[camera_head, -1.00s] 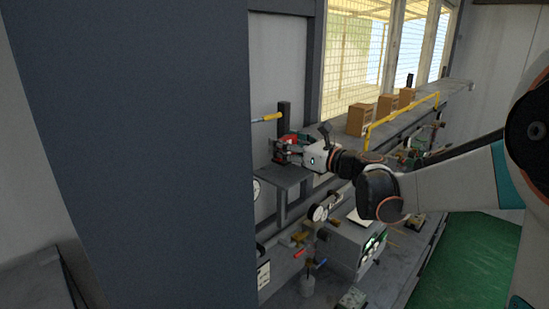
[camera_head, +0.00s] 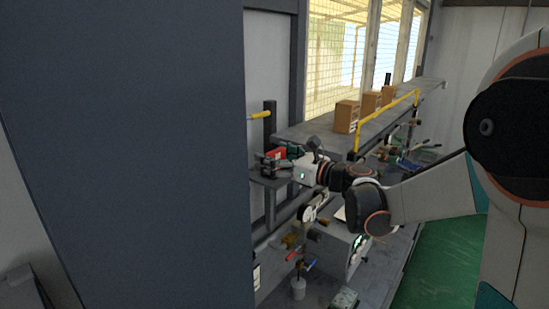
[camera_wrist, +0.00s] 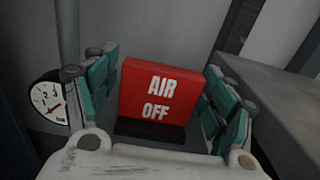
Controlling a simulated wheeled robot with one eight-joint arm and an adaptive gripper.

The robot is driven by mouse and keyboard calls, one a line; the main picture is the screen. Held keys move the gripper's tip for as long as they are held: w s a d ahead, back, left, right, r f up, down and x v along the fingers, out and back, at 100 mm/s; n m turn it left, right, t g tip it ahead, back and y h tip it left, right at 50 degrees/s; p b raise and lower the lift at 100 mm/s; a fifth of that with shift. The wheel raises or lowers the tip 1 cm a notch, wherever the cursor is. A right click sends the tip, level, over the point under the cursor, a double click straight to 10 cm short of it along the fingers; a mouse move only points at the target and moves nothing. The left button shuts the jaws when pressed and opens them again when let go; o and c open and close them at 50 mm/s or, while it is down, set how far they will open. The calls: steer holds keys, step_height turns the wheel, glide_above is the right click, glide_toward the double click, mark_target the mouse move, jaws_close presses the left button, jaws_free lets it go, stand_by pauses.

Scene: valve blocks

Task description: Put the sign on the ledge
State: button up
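The sign (camera_wrist: 162,92) is a red block with white "AIR OFF" lettering, standing upright with its face towards the wrist camera. It also shows in the head view (camera_head: 277,153), over a small grey shelf (camera_head: 262,183) on the wall. My gripper (camera_wrist: 162,75) has its teal-padded fingers on either side of the sign, with narrow gaps showing; it looks open. In the head view my gripper (camera_head: 279,161) is at the shelf. The sign's lower edge is in dark shadow, so its contact with the shelf is hard to tell.
A long grey ledge (camera_head: 300,135) under the window carries several brown boxes (camera_head: 347,117), with a yellow rail (camera_head: 385,122) in front. A round gauge (camera_wrist: 48,102) is left of my gripper. Valves and a grey box (camera_head: 335,245) stand below. A dark panel (camera_head: 130,150) blocks the left.

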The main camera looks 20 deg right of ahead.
steer(key=shift+s+d+r, duration=0.1)
steer(key=shift+s+d, duration=0.1)
steer(key=shift+d, duration=0.05)
steer(key=shift+w+a+r, duration=0.15)
steer(key=b+v, duration=0.2)
steer(key=v, duration=1)
